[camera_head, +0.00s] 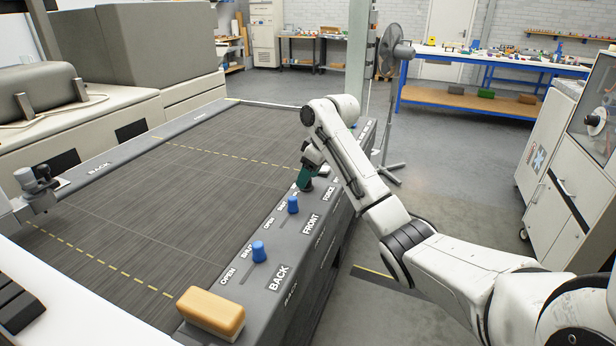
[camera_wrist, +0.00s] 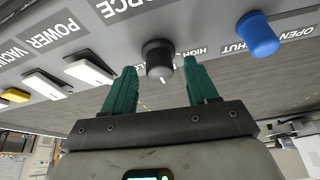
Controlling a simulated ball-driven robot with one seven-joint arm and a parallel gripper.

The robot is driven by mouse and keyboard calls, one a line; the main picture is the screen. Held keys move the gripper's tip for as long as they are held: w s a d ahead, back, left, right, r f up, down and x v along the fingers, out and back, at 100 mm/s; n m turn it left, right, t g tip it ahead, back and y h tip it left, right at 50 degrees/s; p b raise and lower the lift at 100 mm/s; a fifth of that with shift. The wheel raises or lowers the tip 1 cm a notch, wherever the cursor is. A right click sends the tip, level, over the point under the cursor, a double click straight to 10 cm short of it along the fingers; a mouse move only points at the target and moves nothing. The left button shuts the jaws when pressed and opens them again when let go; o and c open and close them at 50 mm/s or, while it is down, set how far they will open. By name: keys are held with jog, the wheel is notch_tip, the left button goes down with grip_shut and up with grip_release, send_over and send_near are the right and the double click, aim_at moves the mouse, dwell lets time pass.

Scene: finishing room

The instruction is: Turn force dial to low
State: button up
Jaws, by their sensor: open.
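The force dial (camera_wrist: 157,56) is a black round knob on the grey rail, close in front of my gripper in the wrist view. A thin white mark shows at its near edge. The FORCE label (camera_wrist: 124,6) is beside it, partly cut off, and the HIGH label (camera_wrist: 192,50) lies to its right, partly behind a finger. My gripper (camera_wrist: 159,68) has its two green fingers apart, one on each side of the dial; I cannot tell if they touch it. In the head view my gripper (camera_head: 306,180) points down at the rail and largely hides the dial.
Blue knobs (camera_head: 293,205) (camera_head: 259,251) for FRONT and BACK stand along the rail, and one also shows in the wrist view (camera_wrist: 257,34). White switches (camera_wrist: 88,72) marked POWER and VACUUM lie left of the dial. A tan block (camera_head: 211,312) sits at the rail's near end.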

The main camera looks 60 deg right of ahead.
jog(key=shift+w+f, duration=0.15)
jog(key=shift+f, duration=0.2)
jog(key=shift+c, duration=0.2)
jog(key=c, duration=1)
